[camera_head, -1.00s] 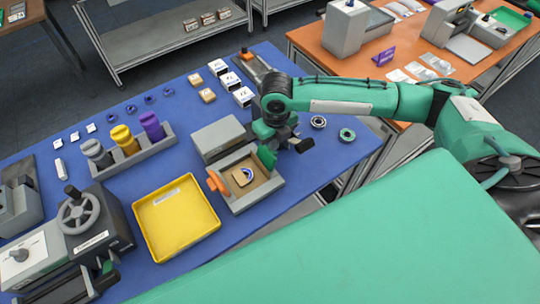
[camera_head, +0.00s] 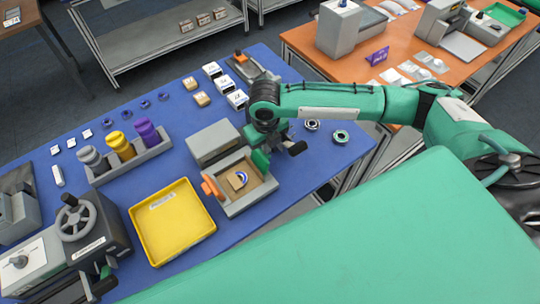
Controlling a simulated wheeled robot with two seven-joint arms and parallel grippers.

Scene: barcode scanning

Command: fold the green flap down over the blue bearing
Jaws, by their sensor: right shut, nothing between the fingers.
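The green flap (camera_head: 261,160) stands up at the far right edge of a small grey box (camera_head: 238,205) with a brown floor. The blue bearing (camera_head: 241,178) lies inside the box on a light brown piece, showing as a blue and white arc. An orange flap (camera_head: 211,187) stands at the box's left side. My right gripper (camera_head: 297,147) is shut and empty, beside and a little right of the green flap. Whether it touches the flap I cannot tell. What seems to be my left gripper (camera_head: 102,284) shows partly at the lower left, away from the box; its jaws are unclear.
A grey block (camera_head: 215,142) stands behind the box. A yellow tray (camera_head: 172,254) is to its left. A rack with grey, yellow and purple cylinders (camera_head: 130,163) is farther left. White boxes (camera_head: 236,99) lie behind. Two loose rings (camera_head: 341,136) lie to the right.

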